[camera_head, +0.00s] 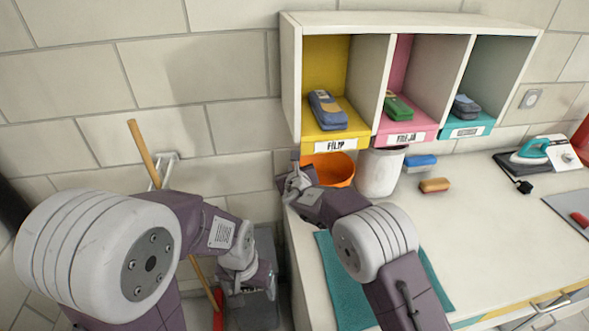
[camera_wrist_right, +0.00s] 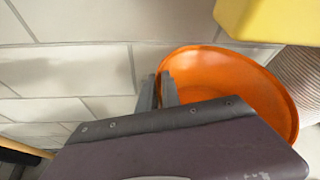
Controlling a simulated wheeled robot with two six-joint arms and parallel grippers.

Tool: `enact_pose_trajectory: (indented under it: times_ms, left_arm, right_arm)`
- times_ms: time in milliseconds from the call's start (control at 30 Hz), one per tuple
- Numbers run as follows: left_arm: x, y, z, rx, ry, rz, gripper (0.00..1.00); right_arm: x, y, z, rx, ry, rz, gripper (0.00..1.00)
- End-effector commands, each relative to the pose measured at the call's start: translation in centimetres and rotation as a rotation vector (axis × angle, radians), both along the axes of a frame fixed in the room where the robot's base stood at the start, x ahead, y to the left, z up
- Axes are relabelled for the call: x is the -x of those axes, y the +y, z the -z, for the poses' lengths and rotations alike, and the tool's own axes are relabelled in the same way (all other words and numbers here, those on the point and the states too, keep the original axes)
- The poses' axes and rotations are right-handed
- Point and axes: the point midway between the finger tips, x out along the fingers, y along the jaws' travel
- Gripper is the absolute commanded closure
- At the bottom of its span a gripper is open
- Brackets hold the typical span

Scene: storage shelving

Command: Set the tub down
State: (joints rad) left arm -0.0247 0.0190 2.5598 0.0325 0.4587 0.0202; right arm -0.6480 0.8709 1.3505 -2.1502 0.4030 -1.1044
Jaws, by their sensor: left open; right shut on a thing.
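The orange tub (camera_head: 338,170) is at the back left of the white counter, below the yellow compartment and left of a white bin. My right gripper (camera_head: 297,172) is shut on its left rim. In the right wrist view the fingers (camera_wrist_right: 158,91) pinch the rim of the tub (camera_wrist_right: 225,80), which looks empty inside. My arm hides the tub's lower part, so I cannot tell whether its base touches the counter. My left gripper (camera_head: 264,282) hangs low left of the counter, open, in front of a dark grey container.
The white bin (camera_head: 380,172) stands close to the tub's right. The shelf unit (camera_head: 290,75) overhangs it. Blue and tan brushes (camera_head: 434,185), an iron (camera_head: 535,150) and a teal mat (camera_head: 342,290) are on the counter. A wooden-handled broom (camera_head: 143,150) leans at left. The counter's middle is clear.

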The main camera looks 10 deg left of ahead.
Motion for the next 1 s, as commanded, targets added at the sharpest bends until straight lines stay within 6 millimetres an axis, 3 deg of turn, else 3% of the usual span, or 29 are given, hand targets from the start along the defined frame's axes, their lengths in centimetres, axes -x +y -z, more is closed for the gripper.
enact_pose_trajectory:
  times_ms: [267, 300, 500, 900, 1000]
  left_arm:
    - [0.0, 0.0, -1.0, 0.0, 0.0, 0.0, 0.28]
    - [0.0, 0.0, -0.4, 0.0, 0.0, 0.0, 0.28]
    - [0.0, 0.0, -0.2, 0.0, 0.0, 0.0, 0.28]
    - [0.0, 0.0, 0.3, 0.0, 0.0, 0.0, 0.28]
    - [0.0, 0.0, 0.1, 0.0, 0.0, 0.0, 0.28]
  right_arm:
    - [-1.2, 0.3, -0.2, 0.0, -0.001, 0.001, 1.0]
    - [-1.0, 0.3, 1.0, 0.002, 0.0, -0.001, 1.0]
    - [-1.0, 0.3, 3.4, 0.002, -0.002, 0.0, 1.0]
    - [-1.0, 0.3, 3.9, -0.001, -0.002, -0.001, 1.0]
    - [-1.0, 0.3, 3.8, 0.0, -0.001, 0.0, 0.7]
